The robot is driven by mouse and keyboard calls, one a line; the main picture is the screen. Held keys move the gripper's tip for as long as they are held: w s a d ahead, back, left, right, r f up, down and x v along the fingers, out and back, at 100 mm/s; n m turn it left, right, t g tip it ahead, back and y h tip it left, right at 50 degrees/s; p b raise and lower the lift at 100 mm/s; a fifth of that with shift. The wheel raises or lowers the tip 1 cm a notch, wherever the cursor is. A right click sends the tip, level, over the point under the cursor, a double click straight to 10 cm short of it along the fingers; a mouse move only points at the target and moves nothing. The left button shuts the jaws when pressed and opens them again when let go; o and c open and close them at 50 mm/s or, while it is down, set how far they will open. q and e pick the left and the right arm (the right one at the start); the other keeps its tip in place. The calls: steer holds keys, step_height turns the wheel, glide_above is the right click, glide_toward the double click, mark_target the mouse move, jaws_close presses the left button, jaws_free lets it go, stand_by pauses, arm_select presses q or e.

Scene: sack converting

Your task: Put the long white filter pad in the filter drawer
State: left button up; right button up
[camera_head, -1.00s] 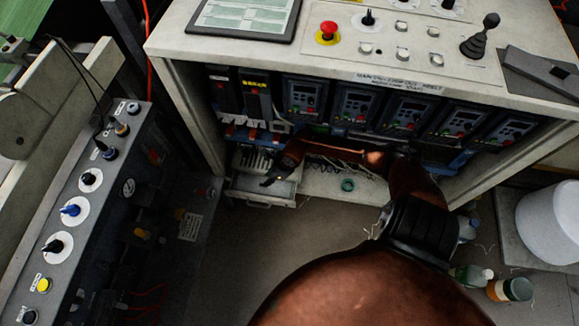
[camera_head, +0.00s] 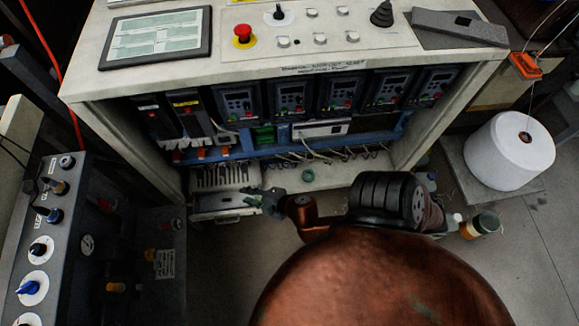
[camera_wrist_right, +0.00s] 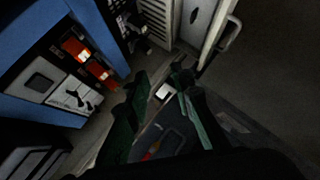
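The filter drawer (camera_head: 226,211) is a pale metal drawer with a handle, low at the cabinet's left, below a slotted grille (camera_head: 225,176). Its pale front and handle also appear at the top of the right wrist view (camera_wrist_right: 207,30). My right gripper (camera_head: 250,197) is just right of the drawer and points left toward it. In the right wrist view its dark green fingers (camera_wrist_right: 159,72) stand apart, with no pad visible between them. A small pale patch shows beyond them. I cannot make out the long white filter pad. My left gripper is not in view.
Cables and a green ring (camera_head: 308,176) lie on the cabinet's lower shelf (camera_head: 335,172). Bottles and a jar (camera_head: 482,224) stand at the right, near a white roll (camera_head: 509,150). A control panel (camera_head: 45,225) stands at the left. Floor is clear below the drawer.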

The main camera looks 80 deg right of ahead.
steer(key=s+a+f+m+g, duration=0.1)
steer(key=s+f+m+g, duration=0.2)
steer(key=s, duration=0.4)
steer(key=s+a+f+m+g, duration=0.1)
steer(key=s+f+m+g, duration=0.25)
steer(key=s, duration=0.45)
steer(key=s+a+f+m+g+y, duration=0.1)
steer(key=s+a+m+g+y, duration=0.2)
steer(key=s+a, duration=0.5)
steer(key=s+y, duration=0.1)
steer(key=s, duration=0.2)
steer(key=shift+a+f, duration=0.15)
steer(key=shift+f, duration=0.15)
